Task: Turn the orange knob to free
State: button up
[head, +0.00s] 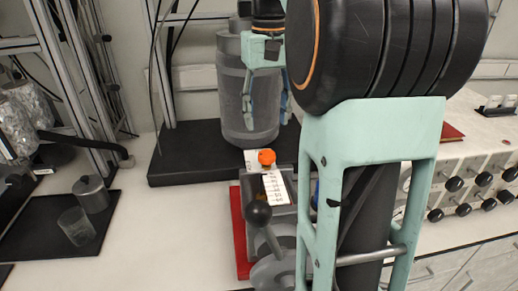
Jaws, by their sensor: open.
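The orange knob (266,157) sits at the back end of a grey valve unit (283,220), beside a white printed label (274,188). The label's text is too small to read. My gripper (266,112) is open and empty, pointing down. In the picture it is above the knob, in front of a tall grey cylindrical vessel (232,75). How far it is from the knob in depth is hard to tell. My arm covers the right side of the valve unit.
A lever with a black ball (258,213) rises at the unit's front. A red plate (238,225) lies under the unit. A metal canister (91,193) and a clear beaker (76,226) stand on a black tray at left. A panel with several black knobs (452,184) is at right.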

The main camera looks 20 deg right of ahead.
aim_at(267, 154)
notch_tip(267, 154, down, 10)
jog(key=shift+r+b, duration=0.1)
jog(key=shift+b, duration=0.5)
jog(key=c, duration=1.2)
jog(key=shift+o, duration=0.2)
